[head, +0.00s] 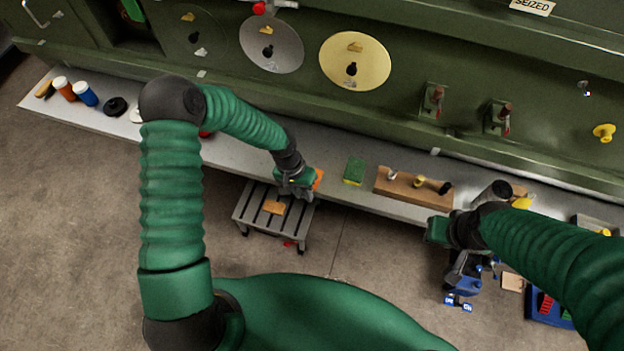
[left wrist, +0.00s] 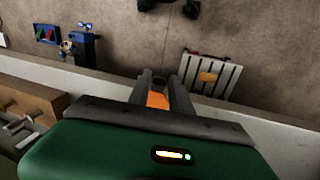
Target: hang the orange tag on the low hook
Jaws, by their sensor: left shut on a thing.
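My left gripper (head: 308,190) is over the front edge of the shelf, above a grey slatted stool. It is shut on the orange tag (head: 318,179). The tag also shows between the two dark fingers in the left wrist view (left wrist: 157,100); most of it is hidden there. My right gripper (head: 437,231) is at the shelf's front edge, right of the wooden block; its fingers are not clear. A yellow knob or hook (head: 604,132) sticks out of the green panel at the far right. I cannot tell which fitting is the low hook.
The grey shelf (head: 330,150) runs below the panel. On it are a green-yellow sponge (head: 354,171) and a wooden block with pegs (head: 412,188). The slatted stool (head: 246,226) bears a tan piece (head: 274,207). A blue tray (head: 545,312) is at the lower right. Floor at left is clear.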

